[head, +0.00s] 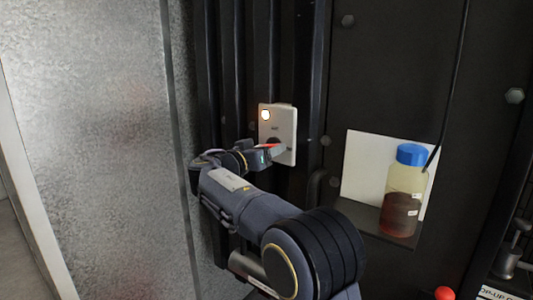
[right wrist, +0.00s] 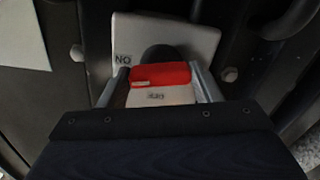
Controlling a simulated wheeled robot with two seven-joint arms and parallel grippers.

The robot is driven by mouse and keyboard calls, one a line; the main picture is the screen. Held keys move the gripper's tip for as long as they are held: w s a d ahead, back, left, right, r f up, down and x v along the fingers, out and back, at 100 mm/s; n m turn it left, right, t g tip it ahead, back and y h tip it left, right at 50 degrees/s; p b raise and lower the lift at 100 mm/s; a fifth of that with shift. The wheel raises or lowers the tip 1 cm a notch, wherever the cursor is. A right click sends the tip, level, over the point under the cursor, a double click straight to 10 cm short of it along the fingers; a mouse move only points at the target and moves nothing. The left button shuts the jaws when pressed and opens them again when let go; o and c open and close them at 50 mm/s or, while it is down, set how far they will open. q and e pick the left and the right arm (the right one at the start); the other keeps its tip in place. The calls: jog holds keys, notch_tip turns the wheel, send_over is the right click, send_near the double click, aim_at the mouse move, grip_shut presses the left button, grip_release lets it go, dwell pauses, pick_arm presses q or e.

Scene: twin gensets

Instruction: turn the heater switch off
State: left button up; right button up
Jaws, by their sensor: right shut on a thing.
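The heater switch is a white plate (head: 283,122) on the black ribbed wall, with a lit orange-white lamp (head: 265,115) near its top. Its dark round hub and red-tipped handle (head: 270,146) show lower on the plate. My right gripper (head: 276,150) reaches the switch from the lower left. In the right wrist view, the two fingers of the right gripper (right wrist: 162,84) are shut on the red-ended handle (right wrist: 160,75), one on each side. The white plate (right wrist: 205,40) lies behind it, with lettering at one side. My left gripper is not in view.
A bottle with a blue cap and dark red liquid (head: 403,195) stands on a small ledge to the right, before a white panel (head: 359,172). A black cable (head: 452,90) hangs near it. A grey metal panel (head: 95,130) fills the left.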

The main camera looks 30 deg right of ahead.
jog(key=shift+w+a+r+n+p, duration=0.1)
jog(key=shift+n+p, duration=1.85)
jog(key=shift+n, duration=5.65)
jog(key=o, duration=1)
jog(key=b+v, duration=0.1)
jog(key=v, duration=0.6)
jog(key=shift+a, duration=0.4)
